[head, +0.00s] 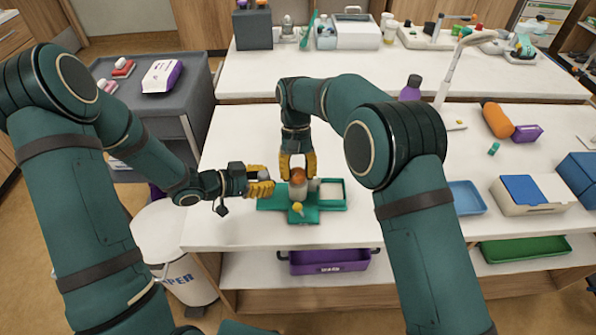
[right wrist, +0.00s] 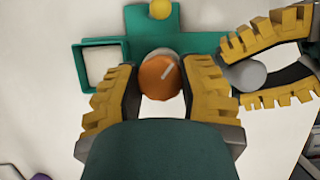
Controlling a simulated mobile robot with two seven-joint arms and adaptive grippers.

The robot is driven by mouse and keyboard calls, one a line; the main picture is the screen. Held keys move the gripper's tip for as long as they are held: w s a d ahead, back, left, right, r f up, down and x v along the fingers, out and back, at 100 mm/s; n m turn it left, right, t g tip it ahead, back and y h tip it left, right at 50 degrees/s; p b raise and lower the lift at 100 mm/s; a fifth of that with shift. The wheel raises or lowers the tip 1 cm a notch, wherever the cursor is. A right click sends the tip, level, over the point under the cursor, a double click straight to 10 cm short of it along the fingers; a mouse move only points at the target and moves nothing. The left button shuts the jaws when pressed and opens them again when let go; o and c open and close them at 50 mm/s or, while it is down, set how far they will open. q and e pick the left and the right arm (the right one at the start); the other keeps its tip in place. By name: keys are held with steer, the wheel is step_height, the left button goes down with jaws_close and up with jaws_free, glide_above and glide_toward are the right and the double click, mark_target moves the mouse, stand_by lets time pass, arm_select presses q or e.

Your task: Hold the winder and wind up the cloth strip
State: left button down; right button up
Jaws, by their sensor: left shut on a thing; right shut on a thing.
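The winder's green base (head: 271,204) lies on the white table, with a round orange-brown knob (head: 298,175) on top and a yellow knob (head: 298,208) at its near edge. My right gripper (head: 298,168) comes down from above with its yellow fingers on both sides of the orange knob, shut on it. In the right wrist view this orange knob (right wrist: 158,75) sits between the fingers. My left gripper (head: 268,182) reaches in from the left, shut on a grey cylinder (right wrist: 245,76) beside the knob. A green-framed white compartment (right wrist: 102,68) adjoins the base. I cannot make out the cloth strip.
A blue tray (head: 466,198), a white box with a blue lid (head: 531,193) and an orange roll (head: 497,119) stand to the right. A purple bin (head: 328,262) sits on the shelf below. A grey cart (head: 197,88) stands at left. The table around the base is mostly clear.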

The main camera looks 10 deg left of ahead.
steer(key=o, duration=1.2)
steer(key=shift+f, duration=0.1)
steer(key=shift+v, duration=6)
steer(key=shift+s, duration=0.15)
